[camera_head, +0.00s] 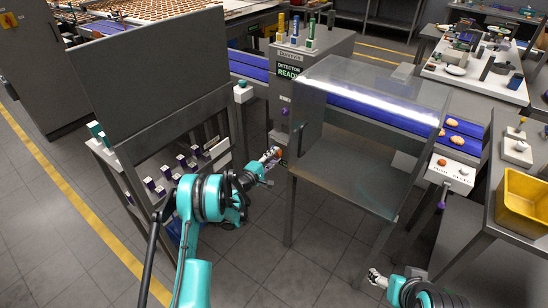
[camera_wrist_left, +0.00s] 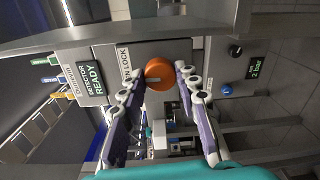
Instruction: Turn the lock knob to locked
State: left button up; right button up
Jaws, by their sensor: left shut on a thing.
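The lock knob (camera_wrist_left: 159,74) is a round orange knob on a grey panel, beside a white label that reads "N LOCK" in the part that shows. My left gripper (camera_wrist_left: 161,84) has its two fingers on either side of the knob, shut on it. In the head view my left gripper (camera_head: 270,158) reaches to the side of the grey detector cabinet (camera_head: 312,45), where the knob is mostly hidden. A pale mark shows on the knob face, but I cannot tell which setting it points to. My right gripper (camera_head: 376,278) is low at the bottom right, too small to read.
A green "DETECTOR READY" display (camera_wrist_left: 91,76) is on the panel, and a gauge display reading "2 bar" (camera_wrist_left: 256,66) is nearby. A clear-covered conveyor (camera_head: 375,105) stands to the right. A yellow bin (camera_head: 524,200) is at far right. Grey floor is open in front.

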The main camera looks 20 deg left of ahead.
pick_arm(q)
jog(key=o, duration=1.2)
jog(key=shift+c, duration=0.2)
jog(key=v, duration=1.2)
